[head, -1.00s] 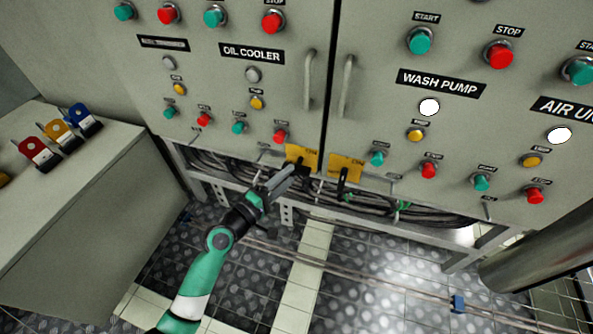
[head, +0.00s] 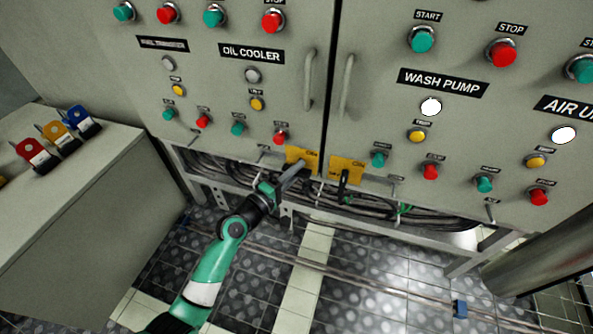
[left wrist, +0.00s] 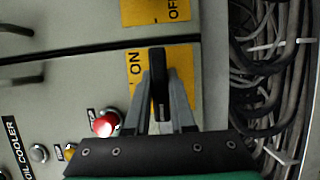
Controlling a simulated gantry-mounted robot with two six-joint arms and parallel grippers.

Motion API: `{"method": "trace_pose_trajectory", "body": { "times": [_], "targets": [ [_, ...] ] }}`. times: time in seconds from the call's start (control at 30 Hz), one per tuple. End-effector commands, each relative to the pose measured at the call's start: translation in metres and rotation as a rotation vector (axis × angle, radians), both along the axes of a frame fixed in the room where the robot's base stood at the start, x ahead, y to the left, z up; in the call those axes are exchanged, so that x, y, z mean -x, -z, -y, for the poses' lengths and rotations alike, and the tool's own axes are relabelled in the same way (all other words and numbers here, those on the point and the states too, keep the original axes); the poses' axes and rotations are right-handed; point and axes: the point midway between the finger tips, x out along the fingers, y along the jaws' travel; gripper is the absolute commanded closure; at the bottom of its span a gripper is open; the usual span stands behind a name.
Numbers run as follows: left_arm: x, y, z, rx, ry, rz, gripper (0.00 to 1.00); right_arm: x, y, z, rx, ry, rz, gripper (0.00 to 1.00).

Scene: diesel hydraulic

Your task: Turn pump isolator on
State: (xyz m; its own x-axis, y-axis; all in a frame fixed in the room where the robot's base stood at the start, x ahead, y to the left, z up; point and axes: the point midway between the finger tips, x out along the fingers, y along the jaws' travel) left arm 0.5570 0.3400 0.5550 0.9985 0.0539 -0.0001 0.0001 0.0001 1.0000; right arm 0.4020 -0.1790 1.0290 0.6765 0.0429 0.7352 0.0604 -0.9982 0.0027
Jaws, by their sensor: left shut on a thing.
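Two yellow switch plates sit low on the grey cabinet, one on each side of the door seam. The left yellow plate (head: 298,154) is partly hidden by my left gripper (head: 297,172). In the left wrist view it shows "ON" on the plate (left wrist: 136,66) and a black handle (left wrist: 159,80). My left gripper (left wrist: 163,100) has one finger on each side of this handle and is shut on it. The handle lies along the wrist view's up-down direction. The right yellow plate (head: 347,166) has its own black handle (head: 343,181). My right gripper is not in view.
A red button (head: 281,137) is close above the left plate, and it also shows in the left wrist view (left wrist: 105,123). Cables (head: 375,206) run beneath the cabinet. A side bench (head: 100,147) holds several coloured padlock-like pieces. The door handles (head: 309,80) stick out above.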

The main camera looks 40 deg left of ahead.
Motion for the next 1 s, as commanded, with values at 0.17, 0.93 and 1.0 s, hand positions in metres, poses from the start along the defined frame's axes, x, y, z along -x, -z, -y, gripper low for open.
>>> {"method": "trace_pose_trajectory", "body": {
  "times": [0.17, 0.93, 1.0],
  "targets": [
    [0.000, 0.000, 0.000, -0.003, 0.000, -0.001, 1.00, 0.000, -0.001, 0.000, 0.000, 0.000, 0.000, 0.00],
    [0.000, -0.008, 0.000, -0.424, 0.001, -0.204, 1.00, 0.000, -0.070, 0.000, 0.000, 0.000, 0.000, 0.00],
    [0.000, -0.008, 0.001, -0.483, 0.001, -0.232, 1.00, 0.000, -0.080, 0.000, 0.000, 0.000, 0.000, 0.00]
  ]
}}
